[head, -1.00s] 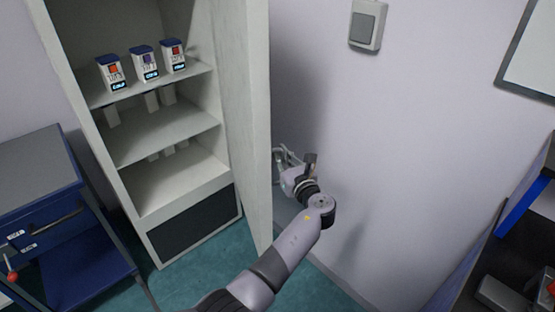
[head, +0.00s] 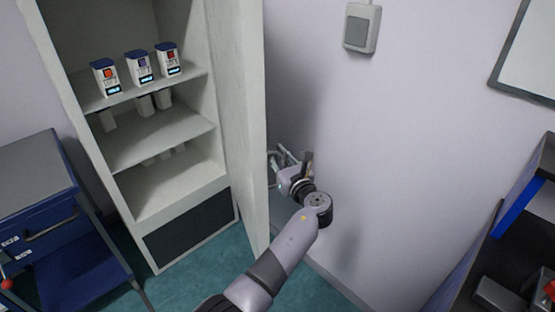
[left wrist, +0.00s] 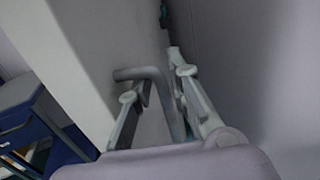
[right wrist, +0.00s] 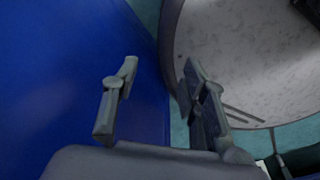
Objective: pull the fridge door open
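The fridge door (head: 243,90) stands wide open, swung out from the pale fridge cabinet (head: 182,192), so the shelves show. My left gripper (head: 283,160) is on the outer face side of the door, between it and the wall. In the left wrist view, the bent grey door handle (left wrist: 155,74) passes between the fingers of my left gripper (left wrist: 160,72). The fingers are apart, with a gap beside the handle bar. My right gripper (right wrist: 160,70) is open and empty in the right wrist view; it is not in the head view.
Several white containers with blue lids, one of them here (head: 140,67), stand on the upper shelf (head: 110,99). A blue cart (head: 50,205) stands left of the fridge. The wall (head: 400,160) with a switch (head: 361,27) is close to my left arm. Dark furniture stands at the right.

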